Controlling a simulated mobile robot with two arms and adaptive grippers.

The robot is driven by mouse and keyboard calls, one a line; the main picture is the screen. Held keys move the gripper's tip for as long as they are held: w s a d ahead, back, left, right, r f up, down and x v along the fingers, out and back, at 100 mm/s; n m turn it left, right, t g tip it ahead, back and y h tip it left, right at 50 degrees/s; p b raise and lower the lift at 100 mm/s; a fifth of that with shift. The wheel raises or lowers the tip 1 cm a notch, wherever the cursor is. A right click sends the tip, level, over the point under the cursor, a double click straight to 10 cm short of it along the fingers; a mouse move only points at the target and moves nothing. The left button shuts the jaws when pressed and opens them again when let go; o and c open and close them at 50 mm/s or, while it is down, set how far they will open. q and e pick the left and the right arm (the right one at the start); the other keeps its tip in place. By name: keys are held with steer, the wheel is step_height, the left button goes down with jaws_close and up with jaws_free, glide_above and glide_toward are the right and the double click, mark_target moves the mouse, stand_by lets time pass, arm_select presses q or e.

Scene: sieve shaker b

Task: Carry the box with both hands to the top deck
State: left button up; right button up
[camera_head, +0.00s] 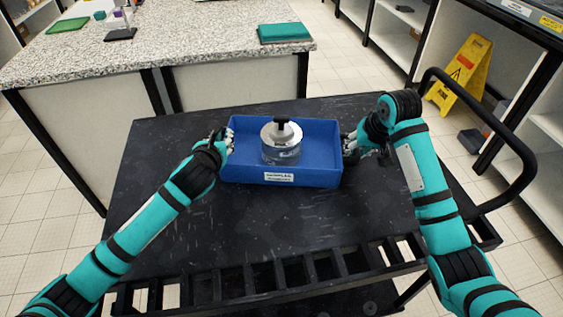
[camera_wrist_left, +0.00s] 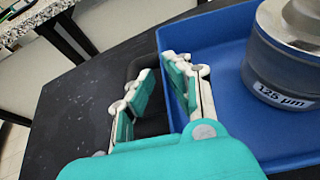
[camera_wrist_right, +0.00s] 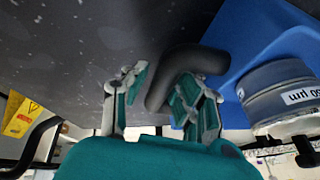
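A blue open-topped box (camera_head: 318,174) rests on a black deck. A metal sieve (camera_head: 281,151) with a black knob stands upright inside it; its 125 µm label shows in the left wrist view. My left gripper (camera_head: 222,141) is at the box's left end, its fingers (camera_wrist_left: 158,85) on both sides of a black handle (camera_wrist_left: 155,118). My right gripper (camera_head: 352,143) is at the right end, fingers (camera_wrist_right: 157,88) on both sides of the other black handle (camera_wrist_right: 202,60). Both look open, with some space beside the right handle; exact finger contact is hard to see.
The black deck (camera_head: 150,230) belongs to a cart with a rail handle (camera_head: 525,150) at right. A speckled counter (camera_head: 190,45) stands beyond it, holding a teal case (camera_head: 286,33). A yellow floor sign (camera_head: 463,72) and shelves stand at right. The deck is clear around the box.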

arm_select(q)
steer(key=shift+o, duration=1)
arm_select(e)
steer(key=shift+o, duration=1)
steer(key=shift+r, duration=0.1)
arm_select(q)
steer(key=shift+d+r, duration=0.1)
arm_select(e)
steer(key=shift+a, duration=0.1)
arm_select(q)
steer(key=shift+r, duration=0.1)
arm_select(e)
steer(key=shift+r, duration=0.1)
